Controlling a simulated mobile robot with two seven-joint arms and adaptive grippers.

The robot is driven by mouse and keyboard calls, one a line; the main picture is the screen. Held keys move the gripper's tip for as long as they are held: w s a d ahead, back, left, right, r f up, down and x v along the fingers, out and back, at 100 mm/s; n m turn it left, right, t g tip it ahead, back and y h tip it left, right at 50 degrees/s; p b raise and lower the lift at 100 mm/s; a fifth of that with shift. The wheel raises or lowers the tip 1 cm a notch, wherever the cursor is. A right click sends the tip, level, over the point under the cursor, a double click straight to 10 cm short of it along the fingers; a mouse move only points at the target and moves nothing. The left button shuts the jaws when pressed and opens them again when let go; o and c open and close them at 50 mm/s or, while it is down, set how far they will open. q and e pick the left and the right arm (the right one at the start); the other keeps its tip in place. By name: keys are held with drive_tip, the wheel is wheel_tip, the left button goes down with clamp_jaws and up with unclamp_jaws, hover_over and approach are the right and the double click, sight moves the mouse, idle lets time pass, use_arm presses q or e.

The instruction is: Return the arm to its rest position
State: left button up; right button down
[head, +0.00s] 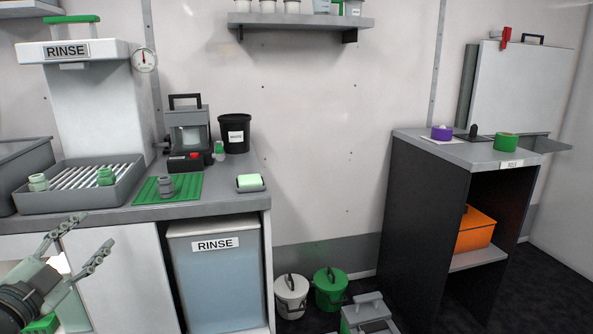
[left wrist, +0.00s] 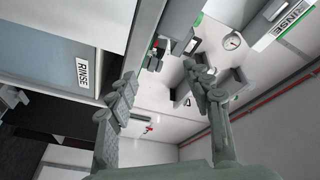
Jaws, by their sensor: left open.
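My left gripper (head: 76,245) is at the lower left of the head view, in front of the cabinet below the counter. Its two fingers are spread apart with nothing between them. In the left wrist view the open fingers (left wrist: 162,100) frame empty space, with the counter and wall beyond. My right gripper does not show in either view.
The counter (head: 225,185) holds a rinse tray (head: 130,195), a green mat (head: 150,191), a grey machine (head: 187,130) and a black bin (head: 235,130). A rinse container (head: 215,280) stands below. Buckets (head: 330,288) stand on the floor. A dark cabinet (head: 425,220) stands right.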

use_arm(q)
drive_tip(key=s+a+f+n+g+y, duration=0.1)
drive_tip(key=s+f+n+g+y, duration=0.25)
drive_tip(key=f, duration=0.95)
drive_tip(key=s+a+f+n+g+y, duration=0.25)
drive_tip(key=s+f+n+g, duration=0.2)
drive_tip(key=f, duration=0.75)
drive_tip(key=s+d+f+n+g+h, duration=0.2)
drive_tip(key=s+d+f+g, duration=0.5)
drive_tip(key=s+d+f, duration=0.7)
drive_tip(key=s+f, duration=0.3)
drive_tip(key=shift+s+d+f+n+h, duration=0.2)
drive_tip(key=shift+d+f+n+h, duration=0.1)
drive_tip(key=shift+n+h, duration=0.1)
